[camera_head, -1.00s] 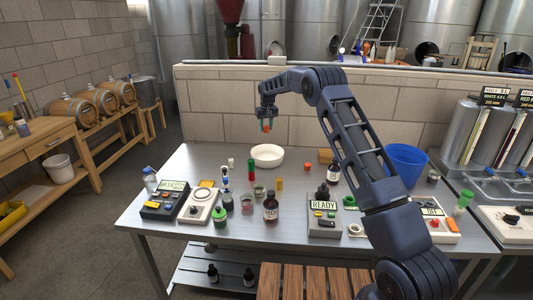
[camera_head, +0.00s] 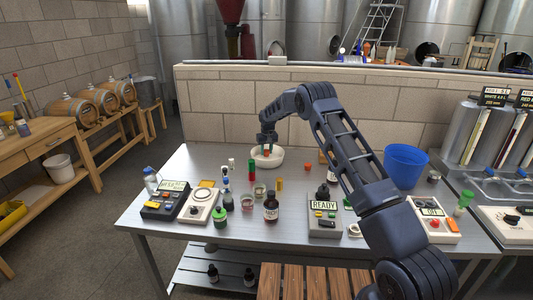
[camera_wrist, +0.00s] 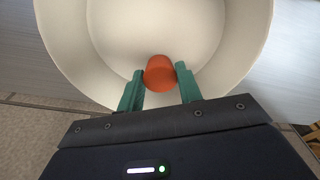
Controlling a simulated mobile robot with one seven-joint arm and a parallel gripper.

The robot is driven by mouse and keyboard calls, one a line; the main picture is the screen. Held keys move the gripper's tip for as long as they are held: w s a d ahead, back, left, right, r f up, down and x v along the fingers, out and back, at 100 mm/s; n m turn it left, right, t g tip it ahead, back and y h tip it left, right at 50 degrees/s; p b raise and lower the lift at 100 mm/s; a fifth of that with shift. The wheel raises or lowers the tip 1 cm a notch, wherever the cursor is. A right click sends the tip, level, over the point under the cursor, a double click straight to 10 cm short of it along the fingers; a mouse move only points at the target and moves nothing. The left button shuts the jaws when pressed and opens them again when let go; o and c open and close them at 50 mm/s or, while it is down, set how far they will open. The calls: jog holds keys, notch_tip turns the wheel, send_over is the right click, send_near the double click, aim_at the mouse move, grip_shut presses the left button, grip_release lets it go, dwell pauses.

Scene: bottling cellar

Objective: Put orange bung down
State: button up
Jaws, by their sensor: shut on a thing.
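The orange bung (camera_wrist: 160,73) is between the green fingertips of my gripper (camera_wrist: 160,84) in the wrist view. My gripper is shut on it. Below and around it is the inside of a round white bowl (camera_wrist: 105,30). In the head view my gripper (camera_head: 267,150) points down over the white bowl (camera_head: 278,161) at the back of the metal table. The bung is only a small reddish spot there. I cannot tell whether it touches the bowl's bottom.
The metal table (camera_head: 190,160) holds bottles, jars and control boxes along its front. A dark bottle (camera_head: 271,207) stands in front of the bowl. Another orange bung (camera_head: 307,167) lies right of the bowl. A blue bucket (camera_head: 405,165) stands farther right. A block wall (camera_head: 230,110) rises behind.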

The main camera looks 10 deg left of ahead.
jog(key=shift+f, duration=0.55)
jog(key=o, duration=1)
jog(key=shift+f, duration=0.15)
